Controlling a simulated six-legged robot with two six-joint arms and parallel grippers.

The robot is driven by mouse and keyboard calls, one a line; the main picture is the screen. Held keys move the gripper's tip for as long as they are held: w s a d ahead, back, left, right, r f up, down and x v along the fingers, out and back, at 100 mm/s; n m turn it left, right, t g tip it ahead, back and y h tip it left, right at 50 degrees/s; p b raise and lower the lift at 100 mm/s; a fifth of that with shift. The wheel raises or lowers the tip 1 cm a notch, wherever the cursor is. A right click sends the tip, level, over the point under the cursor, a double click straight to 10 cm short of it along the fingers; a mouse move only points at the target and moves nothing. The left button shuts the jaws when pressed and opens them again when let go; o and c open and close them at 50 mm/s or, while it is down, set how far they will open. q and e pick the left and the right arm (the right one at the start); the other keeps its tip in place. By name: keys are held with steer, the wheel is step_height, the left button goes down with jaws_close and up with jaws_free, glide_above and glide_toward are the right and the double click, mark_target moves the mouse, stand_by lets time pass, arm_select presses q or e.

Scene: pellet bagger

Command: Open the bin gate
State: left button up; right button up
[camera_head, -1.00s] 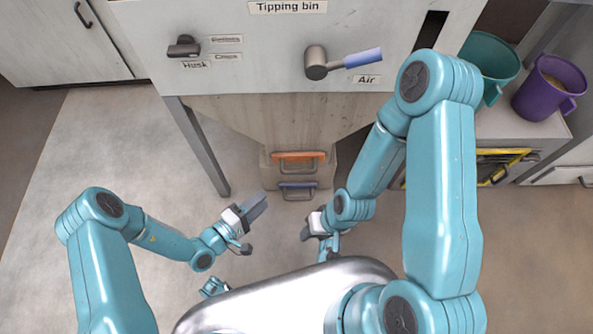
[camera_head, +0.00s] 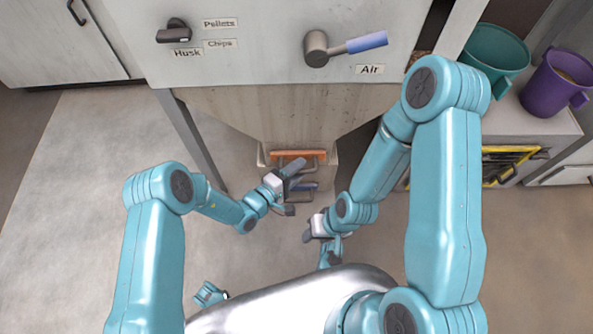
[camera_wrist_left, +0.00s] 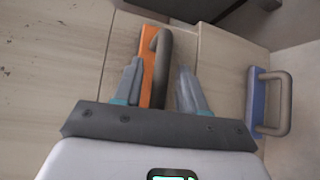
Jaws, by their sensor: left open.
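The tipping bin (camera_head: 270,115) tapers down to a chute with two handled plates. The upper one is an orange plate (camera_head: 300,154) with a dark bar handle, and the lower one is a blue plate (camera_head: 305,187) with a similar handle. My left gripper (camera_head: 296,178) is open in front of them and partly hides both. In the left wrist view, the orange plate's handle (camera_wrist_left: 161,62) lies between the spread fingers (camera_wrist_left: 160,88), and contact cannot be told. The blue plate's handle (camera_wrist_left: 284,103) is to the right, outside the fingers. My right gripper (camera_head: 312,228) hangs lower right of the chute; its fingers are unclear.
Above are a selector knob (camera_head: 177,31) and an air lever with a blue grip (camera_head: 345,46). A teal mug (camera_head: 497,50) and a purple mug (camera_head: 554,85) stand on the right cabinet. A metal leg (camera_head: 190,140) stands left of the chute. The floor at left is clear.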

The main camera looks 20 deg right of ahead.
arm_select(q)
jaws_close()
steer(key=s+a+p, duration=0.2)
steer(key=s+p, duration=0.3)
steer(key=s, duration=0.2)
steer(key=shift+s+a, duration=0.15)
steer(key=shift+s, duration=0.2)
jaws_free()
